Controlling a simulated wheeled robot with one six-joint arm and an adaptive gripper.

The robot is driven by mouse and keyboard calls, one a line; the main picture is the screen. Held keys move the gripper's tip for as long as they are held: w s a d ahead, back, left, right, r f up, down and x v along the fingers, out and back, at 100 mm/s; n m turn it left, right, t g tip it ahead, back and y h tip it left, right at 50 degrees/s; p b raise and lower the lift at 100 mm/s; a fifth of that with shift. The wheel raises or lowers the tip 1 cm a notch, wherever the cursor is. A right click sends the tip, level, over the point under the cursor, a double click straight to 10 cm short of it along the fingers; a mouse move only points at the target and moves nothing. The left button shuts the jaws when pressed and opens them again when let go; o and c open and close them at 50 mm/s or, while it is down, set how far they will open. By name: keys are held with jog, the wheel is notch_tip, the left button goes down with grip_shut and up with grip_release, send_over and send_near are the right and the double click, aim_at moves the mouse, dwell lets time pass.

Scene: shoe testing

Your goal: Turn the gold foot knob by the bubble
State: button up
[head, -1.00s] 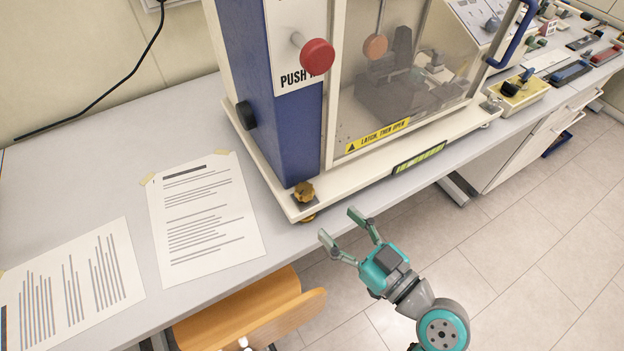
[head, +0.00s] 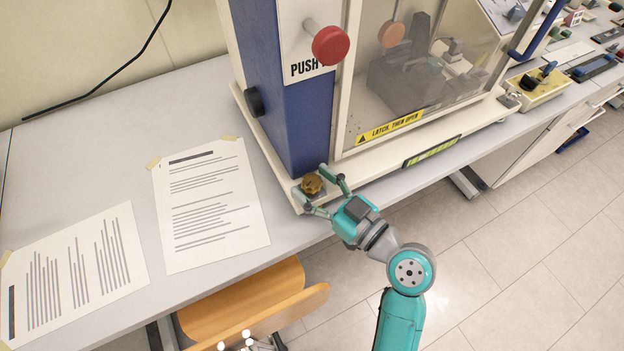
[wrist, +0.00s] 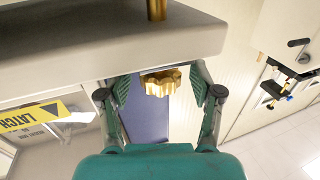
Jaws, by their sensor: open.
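The gold foot knob (head: 312,184) sits at the near left corner of the testing machine's cream base plate (head: 372,165). It has a lobed rim. My gripper (head: 311,179) is open, with one finger on each side of the knob. In the wrist view the knob (wrist: 160,82) shows between the two open fingers, with gaps on both sides, so they do not grip it. A gold rod (wrist: 157,9) shows at the top of the wrist view. The level with its yellow-green bubble vial (head: 432,151) is on the base's front edge, right of the knob; the bubble itself is too small to read.
The blue column (head: 272,95) with a red push button (head: 331,44) rises behind the knob. A clear door with a yellow latch label (head: 390,127) stands to its right. Taped papers (head: 208,205) lie left on the table; a wooden chair (head: 245,300) stands below its edge.

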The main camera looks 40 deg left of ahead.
jog(key=shift+a, duration=0.45)
jog(key=c, duration=1.2)
jog(key=shift+o, duration=0.2)
jog(key=shift+s+m+t, duration=0.1)
jog(key=shift+m+t, duration=0.5)
jog(key=shift+t, duration=0.3)
jog(key=shift+m+t+h, duration=0.5)
jog(key=shift+m+t, duration=0.4)
jog(key=shift+t, duration=0.5)
jog(key=o, duration=1.2)
jog(key=shift+c, duration=0.2)
